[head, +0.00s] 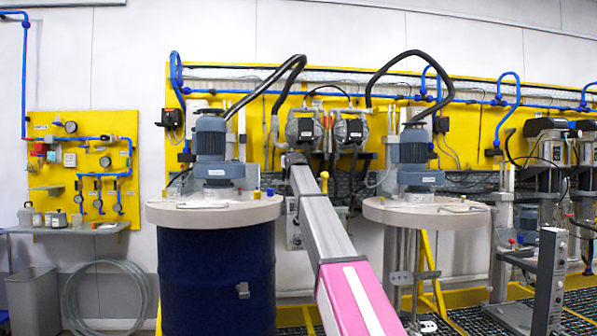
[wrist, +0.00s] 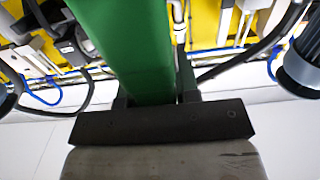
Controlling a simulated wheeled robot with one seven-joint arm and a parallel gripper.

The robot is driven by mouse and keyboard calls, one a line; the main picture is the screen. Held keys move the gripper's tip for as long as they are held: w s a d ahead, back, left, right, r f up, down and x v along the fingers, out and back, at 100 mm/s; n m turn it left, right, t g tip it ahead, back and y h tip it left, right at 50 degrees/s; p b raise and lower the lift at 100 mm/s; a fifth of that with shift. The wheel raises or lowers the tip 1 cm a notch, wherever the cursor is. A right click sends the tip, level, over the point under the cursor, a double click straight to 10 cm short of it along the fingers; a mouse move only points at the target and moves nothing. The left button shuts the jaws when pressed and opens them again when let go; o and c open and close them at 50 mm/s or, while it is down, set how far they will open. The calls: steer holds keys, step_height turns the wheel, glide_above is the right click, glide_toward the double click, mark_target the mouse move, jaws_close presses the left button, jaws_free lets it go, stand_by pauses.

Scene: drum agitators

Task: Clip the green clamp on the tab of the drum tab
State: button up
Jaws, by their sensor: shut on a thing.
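In the wrist view my gripper (wrist: 152,92) is shut on the green clamp (wrist: 108,42). The clamp is a broad green piece between the two dark fingers and runs off the top edge of that view, so its far end is out of sight. In the head view my arm reaches away toward the wall; neither the gripper's fingers nor the clamp can be made out there. The dark blue drum (head: 217,275) stands left of my arm. A small grey fitting (head: 243,290) sits on its front; I cannot tell whether this is the tab.
A round pale lid (head: 160,214) with a motor (head: 211,140) tops the drum. A second lid (head: 425,217) with a motor (head: 415,145) is right of my arm, with no drum beneath. Black hoses arch above both. A grey control post (head: 551,280) stands at right.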

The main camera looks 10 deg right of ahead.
steer(key=s+a+r, duration=0.2)
steer(key=a+r, duration=0.2)
steer(key=r, duration=0.4)
steer(key=shift+s+a, duration=0.25)
steer(key=shift+s, duration=0.05)
steer(key=shift+r, duration=0.1)
steer(key=s, duration=1.2)
stand_by(0.5)
